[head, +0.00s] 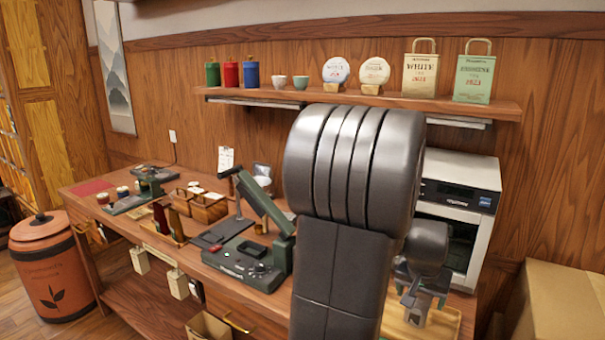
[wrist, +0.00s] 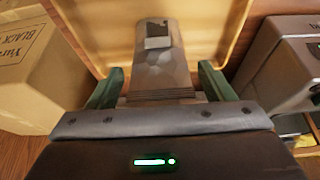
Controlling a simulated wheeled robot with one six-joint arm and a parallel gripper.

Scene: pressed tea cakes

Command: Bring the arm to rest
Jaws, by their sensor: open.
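My arm rises large and dark through the middle of the head view. My gripper (head: 420,300) is at its far side, low on the right, above a light wooden tray (head: 452,325). In the wrist view my gripper (wrist: 161,74) is open, with a green finger on each side. A grey-brown patterned object (wrist: 160,70) with a small pale and dark label shows between the fingers. I cannot tell what it is or whether it touches them. The tray (wrist: 88,35) shows behind it.
A white oven-like machine (head: 482,215) stands behind my gripper. A cardboard box (head: 565,305) is at right; a box also shows in the wrist view (wrist: 35,75). A dark green press-like device (head: 245,262) stands left of my arm. A shelf (head: 290,96) with tins, cups and bags runs above.

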